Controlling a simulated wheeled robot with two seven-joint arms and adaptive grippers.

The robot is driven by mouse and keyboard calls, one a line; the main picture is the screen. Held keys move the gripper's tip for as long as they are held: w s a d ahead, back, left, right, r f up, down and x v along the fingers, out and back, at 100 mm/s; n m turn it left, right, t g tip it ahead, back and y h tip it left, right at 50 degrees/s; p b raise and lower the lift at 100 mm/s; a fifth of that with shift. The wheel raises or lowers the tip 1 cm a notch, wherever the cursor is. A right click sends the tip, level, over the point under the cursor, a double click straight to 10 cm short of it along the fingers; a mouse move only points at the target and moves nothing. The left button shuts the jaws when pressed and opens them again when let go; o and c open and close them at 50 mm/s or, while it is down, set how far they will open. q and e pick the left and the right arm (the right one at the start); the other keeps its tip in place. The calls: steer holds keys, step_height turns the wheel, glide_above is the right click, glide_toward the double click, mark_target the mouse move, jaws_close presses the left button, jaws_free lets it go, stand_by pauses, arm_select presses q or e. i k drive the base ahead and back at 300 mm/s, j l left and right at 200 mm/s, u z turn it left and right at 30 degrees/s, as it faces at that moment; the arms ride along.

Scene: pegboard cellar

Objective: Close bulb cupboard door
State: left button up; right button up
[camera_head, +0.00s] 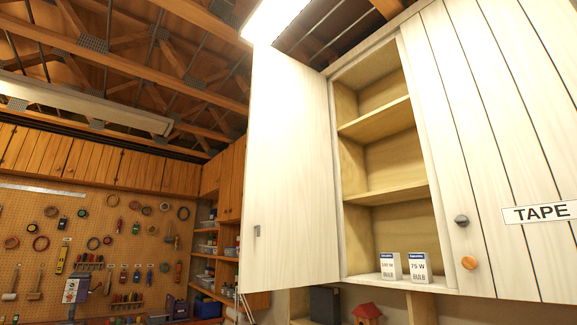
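The white bulb cupboard (354,276) is high on the right, with bare wooden shelves inside. Its door (290,170) stands wide open on the left side of the opening, showing a plain pale face. A small grey metal fitting (257,230) sits near the door's free edge. Two small white bulb boxes (391,268) (418,269) stand side by side on the bottom shelf, the right one marked 75 W. Neither of my grippers is in view.
A red-roofed little house (367,313) stands below. A tool pegboard (110,225) hangs far left. A ceiling lamp (272,18) is close above the open door.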

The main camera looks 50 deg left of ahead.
mark_target(288, 191)
steer(key=j+z, duration=0.1)
steer(key=j, duration=0.7)
steer(key=k+j, duration=0.15)
steer(key=j, duration=0.65)
steer(key=k+j+z, duration=0.15)
steer(key=j, duration=0.65)
steer(key=k+j+z, duration=0.1)
steer(key=j, duration=0.65)
steer(key=k+j, duration=0.15)
steer(key=j, duration=0.65)
steer(key=k+j+z, duration=0.15)
steer(key=j, duration=0.6)
steer(key=k+j+z, duration=0.1)
steer(key=k+j, duration=0.15)
steer(key=j, duration=0.5)
steer(key=k+j, duration=0.25)
steer(key=j, duration=0.5)
steer(key=i+z, duration=0.05)
